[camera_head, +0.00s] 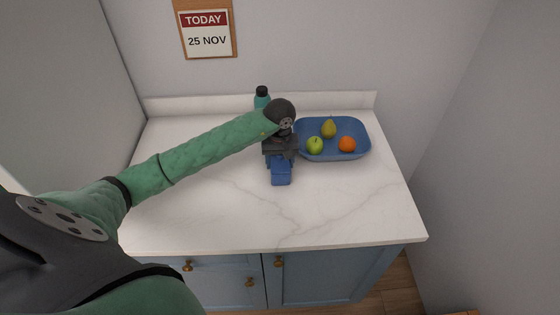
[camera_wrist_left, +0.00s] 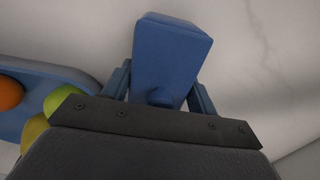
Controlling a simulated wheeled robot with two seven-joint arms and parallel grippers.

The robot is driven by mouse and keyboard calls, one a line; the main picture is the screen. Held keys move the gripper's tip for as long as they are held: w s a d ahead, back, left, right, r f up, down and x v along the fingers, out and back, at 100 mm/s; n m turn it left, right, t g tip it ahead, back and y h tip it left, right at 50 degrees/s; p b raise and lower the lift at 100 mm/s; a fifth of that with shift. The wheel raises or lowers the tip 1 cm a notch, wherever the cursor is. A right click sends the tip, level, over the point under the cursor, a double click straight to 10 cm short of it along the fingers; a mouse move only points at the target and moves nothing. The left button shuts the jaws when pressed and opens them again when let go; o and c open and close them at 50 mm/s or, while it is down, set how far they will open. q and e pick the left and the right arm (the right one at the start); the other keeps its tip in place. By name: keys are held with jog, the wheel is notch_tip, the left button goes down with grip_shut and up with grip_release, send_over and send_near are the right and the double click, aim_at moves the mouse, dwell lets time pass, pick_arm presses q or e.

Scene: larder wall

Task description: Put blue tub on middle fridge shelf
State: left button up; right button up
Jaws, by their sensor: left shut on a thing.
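The blue tub (camera_head: 281,173) is at the middle of the counter, below my left gripper (camera_head: 281,158) in the head view. My left gripper is shut on the tub. In the left wrist view the tub (camera_wrist_left: 168,58) sits between the two fingers of my left gripper (camera_wrist_left: 160,88). I cannot tell whether the tub touches the counter. My right gripper is not in view. No fridge shelf shows in either view.
A blue tray (camera_head: 360,150) with a pear (camera_head: 328,128), a green apple (camera_head: 314,145) and an orange (camera_head: 346,144) stands right of the gripper. A teal bottle (camera_head: 262,98) stands behind. The marble counter (camera_head: 220,215) is clear in front. Blue cabinets (camera_head: 320,278) are below.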

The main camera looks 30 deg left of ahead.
pick_arm(q)
jog(key=o, duration=1.2)
jog(key=shift+f, duration=0.1)
jog(key=shift+o, duration=0.2)
jog(key=shift+r, duration=0.2)
